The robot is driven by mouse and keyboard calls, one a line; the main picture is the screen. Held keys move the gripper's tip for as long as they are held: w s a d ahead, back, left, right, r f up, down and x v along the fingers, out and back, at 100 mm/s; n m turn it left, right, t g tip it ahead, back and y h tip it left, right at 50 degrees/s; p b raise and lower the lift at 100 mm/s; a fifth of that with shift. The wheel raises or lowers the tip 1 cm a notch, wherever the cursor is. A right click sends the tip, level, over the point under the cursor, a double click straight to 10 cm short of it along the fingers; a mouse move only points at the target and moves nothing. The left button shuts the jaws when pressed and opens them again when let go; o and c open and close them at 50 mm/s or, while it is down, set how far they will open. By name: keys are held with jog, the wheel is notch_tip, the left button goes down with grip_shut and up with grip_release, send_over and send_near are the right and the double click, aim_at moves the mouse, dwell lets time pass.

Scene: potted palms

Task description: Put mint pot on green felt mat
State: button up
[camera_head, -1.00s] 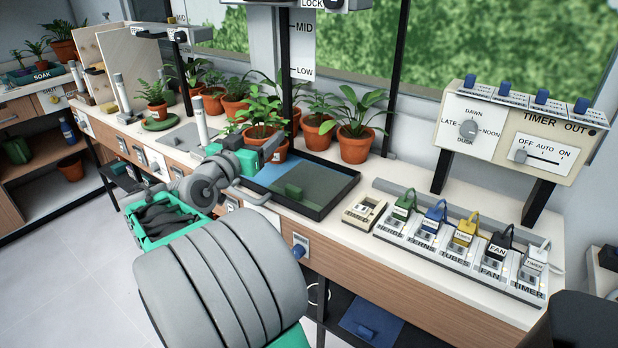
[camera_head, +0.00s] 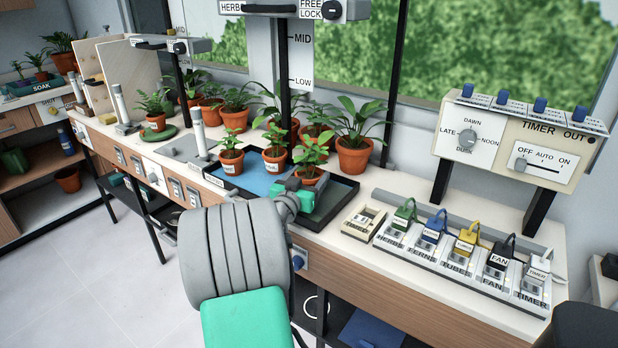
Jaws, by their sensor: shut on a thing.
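My gripper (camera_head: 306,184) is shut on a small terracotta pot with bright leafy green growth, the mint pot (camera_head: 307,173) by its look; its label is not readable. The pot is upright over the right part of a black-rimmed tray. The green felt mat (camera_head: 333,200) is the dull green area in that tray's right half, partly hidden by my gripper and the pot. I cannot tell whether the pot's base touches the mat. My arm and the gripper's green body cover the tray's front edge.
Two small labelled pots, one at left (camera_head: 231,161) and one in the middle (camera_head: 275,159), stand by the tray's blue mat (camera_head: 256,180). Larger potted plants, such as one at right (camera_head: 353,156), line the back. A black post (camera_head: 286,70) rises behind. Plug blocks (camera_head: 432,235) lie right.

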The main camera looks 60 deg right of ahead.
jog(key=shift+r, duration=0.2)
jog(key=shift+f+b, duration=0.25)
jog(key=shift+b, duration=0.05)
jog(key=o, duration=1.5)
jog(key=shift+r, duration=0.1)
jog(key=shift+r+p, duration=0.25)
jog(key=shift+p, duration=0.2)
jog(key=a, duration=0.8)
jog(key=a+b, duration=0.1)
jog(key=a, duration=0.3)
jog(key=shift+s+f, duration=0.15)
jog(key=shift+s, duration=0.25)
